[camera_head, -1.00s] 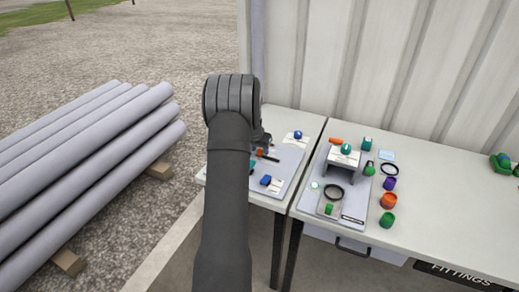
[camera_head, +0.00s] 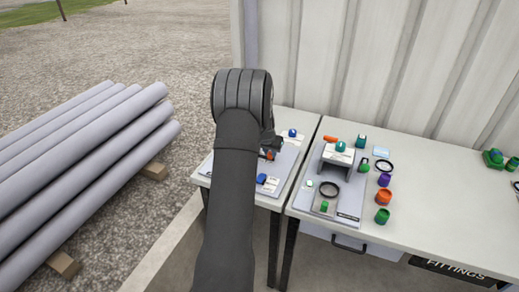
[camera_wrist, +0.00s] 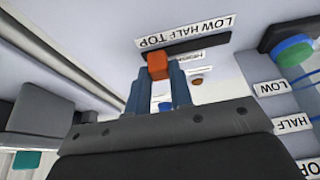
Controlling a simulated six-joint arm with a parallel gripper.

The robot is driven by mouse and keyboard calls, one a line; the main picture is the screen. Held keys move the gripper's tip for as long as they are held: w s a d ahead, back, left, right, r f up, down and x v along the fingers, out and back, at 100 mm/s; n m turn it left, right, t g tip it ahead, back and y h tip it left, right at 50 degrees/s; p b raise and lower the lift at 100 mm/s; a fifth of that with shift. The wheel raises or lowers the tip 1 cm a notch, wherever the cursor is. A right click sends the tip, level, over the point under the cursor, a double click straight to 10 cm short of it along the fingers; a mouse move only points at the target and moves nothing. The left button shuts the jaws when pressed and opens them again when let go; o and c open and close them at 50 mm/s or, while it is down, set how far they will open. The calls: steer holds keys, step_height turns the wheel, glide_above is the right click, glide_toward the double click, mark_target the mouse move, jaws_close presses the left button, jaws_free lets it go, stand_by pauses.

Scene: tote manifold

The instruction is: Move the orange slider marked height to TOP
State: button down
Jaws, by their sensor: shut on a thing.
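The orange slider (camera_wrist: 158,66) sits in a dark slot (camera_wrist: 205,43) on the pale panel in the wrist view. It is near the slot's left end, beside the upside-down word TOP (camera_wrist: 156,40); HALF and LOW follow to the right. My gripper (camera_wrist: 160,82) is shut on the orange slider, with blue-grey fingers at its two sides. A small label, partly hidden, lies beside the slot. In the head view the orange slider (camera_head: 269,155) shows just right of my arm, which hides most of the gripper and part of the panel.
A blue-and-green knob (camera_wrist: 292,50) stands at the right in the wrist view, near more LOW, HALF and TOP labels. In the head view a blue block (camera_head: 262,178) and blue knob (camera_head: 292,133) share the panel. A raised stand (camera_head: 338,158) occupies the board to the right.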

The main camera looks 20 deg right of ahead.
steer(key=shift+s+d, duration=0.2)
steer(key=shift+s, duration=0.05)
steer(key=c, duration=1.3)
jaws_free()
steer(key=shift+a+r, duration=0.1)
steer(key=shift+r, duration=0.15)
steer(key=v, duration=1.7)
steer(key=shift+f, duration=0.1)
steer(key=x, duration=1.7)
steer(key=shift+w+f, duration=0.15)
